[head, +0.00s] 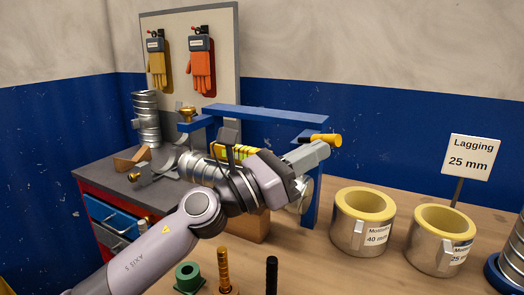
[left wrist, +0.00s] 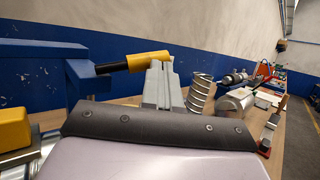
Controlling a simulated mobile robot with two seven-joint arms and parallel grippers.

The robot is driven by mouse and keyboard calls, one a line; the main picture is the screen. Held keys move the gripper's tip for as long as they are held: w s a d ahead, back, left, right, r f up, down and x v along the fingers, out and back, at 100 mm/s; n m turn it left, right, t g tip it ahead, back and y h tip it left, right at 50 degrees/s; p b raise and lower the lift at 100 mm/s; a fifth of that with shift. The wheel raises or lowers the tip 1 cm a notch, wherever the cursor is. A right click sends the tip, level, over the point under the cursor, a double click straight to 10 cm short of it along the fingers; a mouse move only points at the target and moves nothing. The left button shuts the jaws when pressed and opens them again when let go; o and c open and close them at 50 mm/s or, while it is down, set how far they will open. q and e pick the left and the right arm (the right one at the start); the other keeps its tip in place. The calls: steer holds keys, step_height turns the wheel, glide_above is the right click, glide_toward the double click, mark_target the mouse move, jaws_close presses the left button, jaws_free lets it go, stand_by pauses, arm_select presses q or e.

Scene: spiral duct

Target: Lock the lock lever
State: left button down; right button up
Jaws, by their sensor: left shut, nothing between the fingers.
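The lock lever (head: 326,139) has a dark shaft and a yellow-orange grip, and lies roughly level at the right end of a blue frame (head: 262,113). In the left wrist view the lever's yellow grip (left wrist: 148,61) points right from a blue bracket (left wrist: 85,72). My left gripper (head: 318,152) is shut and empty, its grey fingers just below and beside the grip. The fingers (left wrist: 162,82) also show at the grip's free end in the left wrist view. I cannot tell whether they touch it. My left arm hides much of the duct below. My right gripper is out of view.
Two yellow-lined lagging rings (head: 360,222) (head: 438,240) stand on the wooden bench at right, before a "Lagging 25 mm" sign (head: 470,158). A green flanged part (head: 188,277) and upright rods (head: 271,275) stand in front. Gloves (head: 202,70) hang on a board behind.

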arm_select(q)
steer(key=shift+d, duration=0.45)
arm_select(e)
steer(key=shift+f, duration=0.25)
arm_select(q)
steer(key=shift+d, duration=0.1)
steer(key=shift+b, duration=0.3)
